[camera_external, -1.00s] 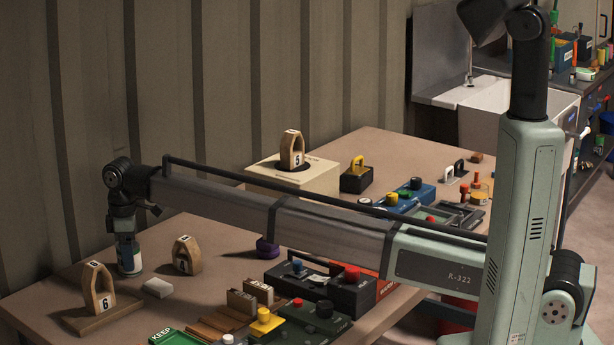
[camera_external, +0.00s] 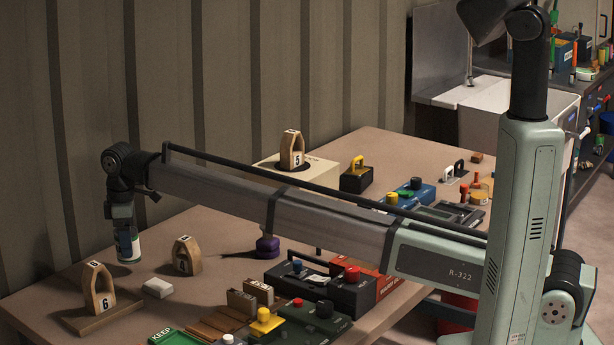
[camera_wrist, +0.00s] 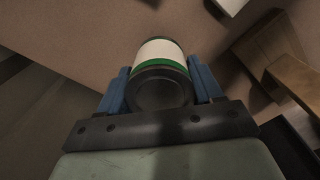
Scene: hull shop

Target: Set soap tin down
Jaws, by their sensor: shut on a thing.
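The soap tin (camera_external: 129,248) is a small white can with green bands and a dark end. My gripper (camera_external: 126,234) is shut on it and holds it upright at the far left end of the table (camera_external: 228,225). In the wrist view the tin (camera_wrist: 160,52) sits between the two blue fingers of my gripper (camera_wrist: 161,76), its dark end toward the camera. The tin's underside appears a little above the table top, though the exact gap is hard to tell.
A wooden block marked 6 (camera_external: 103,303) on a board and another wooden block (camera_external: 194,257) stand near the tin. A pale small block (camera_external: 157,288) lies between them. Several switch boxes crowd the table's front right. The corrugated wall (camera_external: 100,80) is close behind.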

